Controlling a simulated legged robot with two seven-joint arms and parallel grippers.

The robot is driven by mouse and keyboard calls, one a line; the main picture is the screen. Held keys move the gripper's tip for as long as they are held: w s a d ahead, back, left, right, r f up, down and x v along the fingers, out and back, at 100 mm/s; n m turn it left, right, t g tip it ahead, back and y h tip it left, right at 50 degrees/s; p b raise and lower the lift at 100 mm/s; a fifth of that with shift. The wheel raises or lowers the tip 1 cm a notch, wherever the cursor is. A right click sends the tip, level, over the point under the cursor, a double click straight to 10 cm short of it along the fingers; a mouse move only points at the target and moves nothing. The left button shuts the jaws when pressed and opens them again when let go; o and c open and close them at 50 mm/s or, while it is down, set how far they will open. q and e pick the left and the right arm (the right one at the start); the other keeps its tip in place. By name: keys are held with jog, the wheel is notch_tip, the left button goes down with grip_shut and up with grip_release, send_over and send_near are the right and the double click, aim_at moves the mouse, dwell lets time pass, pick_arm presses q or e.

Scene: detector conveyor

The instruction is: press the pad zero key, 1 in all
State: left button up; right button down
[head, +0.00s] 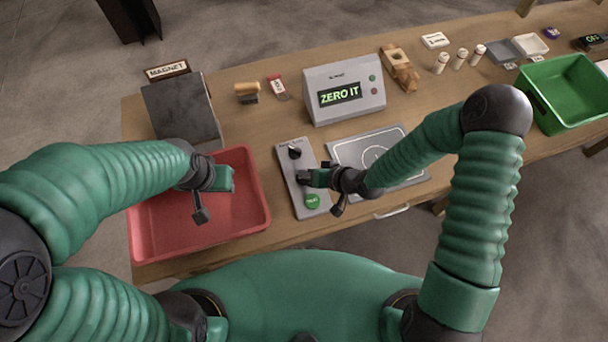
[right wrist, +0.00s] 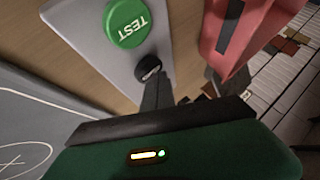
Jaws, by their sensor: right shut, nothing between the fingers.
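A grey control panel (head: 284,165) holds a black knob (head: 294,152) at its far end and a green TEST button (head: 312,201) at its near end. My right gripper (head: 303,177) is shut and empty over the panel between these two. In the right wrist view its dark fingers (right wrist: 157,92) point at a round black key (right wrist: 148,68) beside the TEST button (right wrist: 127,22). I cannot tell whether they touch it. The fingers hide that spot in the head view. The display box (head: 343,78) reads "ZERO IT". My left gripper (head: 212,196) hangs over the red tray; its jaws are unclear.
The red tray (head: 255,215) stands left of the panel. A grey pad (head: 345,150) with a white circle lies right of it, partly under my right arm. A magnet block (head: 182,110), a wooden piece (head: 399,70), small vials (head: 460,60) and a green bin (head: 533,85) stand around.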

jog(key=shift+f, duration=0.2)
jog(key=shift+r, duration=0.1)
jog(key=shift+r+p, duration=0.7)
jog(key=shift+r, duration=0.05)
notch_tip(320, 180, up, 5)
jog(key=p, duration=0.4)
jog(key=shift+r+p, duration=0.1)
jog(key=shift+p, duration=0.2)
dwell(0.5)
